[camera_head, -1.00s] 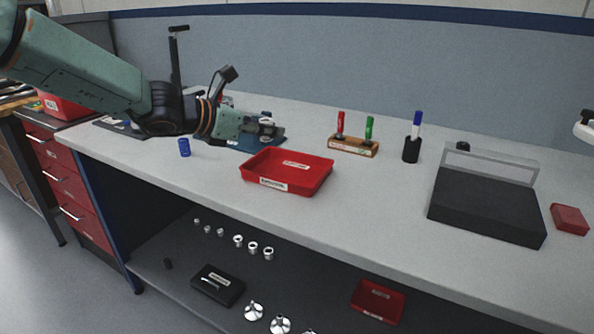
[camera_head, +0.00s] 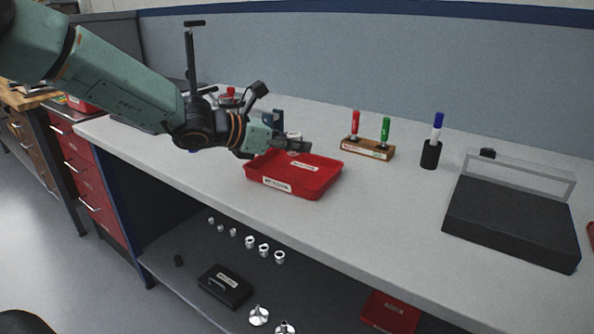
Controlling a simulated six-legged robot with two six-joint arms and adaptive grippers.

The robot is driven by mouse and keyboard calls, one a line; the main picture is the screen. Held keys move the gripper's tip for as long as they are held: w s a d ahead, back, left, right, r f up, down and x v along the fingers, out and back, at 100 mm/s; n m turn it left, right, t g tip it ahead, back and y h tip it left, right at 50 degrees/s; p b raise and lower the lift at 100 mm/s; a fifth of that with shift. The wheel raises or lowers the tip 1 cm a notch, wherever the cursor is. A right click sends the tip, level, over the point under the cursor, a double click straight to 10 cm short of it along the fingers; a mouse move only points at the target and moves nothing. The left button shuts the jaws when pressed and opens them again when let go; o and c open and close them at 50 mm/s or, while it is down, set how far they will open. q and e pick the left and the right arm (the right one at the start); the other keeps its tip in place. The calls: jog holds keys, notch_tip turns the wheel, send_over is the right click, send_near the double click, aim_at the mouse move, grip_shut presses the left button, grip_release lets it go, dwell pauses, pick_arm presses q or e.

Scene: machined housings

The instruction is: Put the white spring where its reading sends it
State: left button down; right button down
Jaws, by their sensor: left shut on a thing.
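My left gripper (camera_head: 302,145) reaches in from the left over the back edge of the red tray (camera_head: 262,179). It is shut on a small whitish thing, which I take to be the white spring (camera_head: 293,135). Its pale ends show above and below the fingers, and the rest is hidden by them. The tray has white labels on its front and inside, too small to read. I see no part in the visible area of the tray. My right gripper is not in view.
A wooden block (camera_head: 368,149) with red and green markers and a black cup (camera_head: 431,154) with a blue marker stand behind right. A black box (camera_head: 511,222) with a clear lid stands further right. The bench between is clear. Metal parts (camera_head: 264,250) sit on the lower shelf.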

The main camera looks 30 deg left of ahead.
aim_at(294, 174)
pick_arm(q)
notch_tip(294, 174, down, 5)
jog(key=shift+s+r+b, duration=0.15)
jog(key=shift+b, duration=0.95)
jog(key=shift+f, duration=0.2)
jog(key=c, duration=1.6)
grip_release()
jog(key=shift+f, duration=0.1)
jog(key=o, duration=0.5)
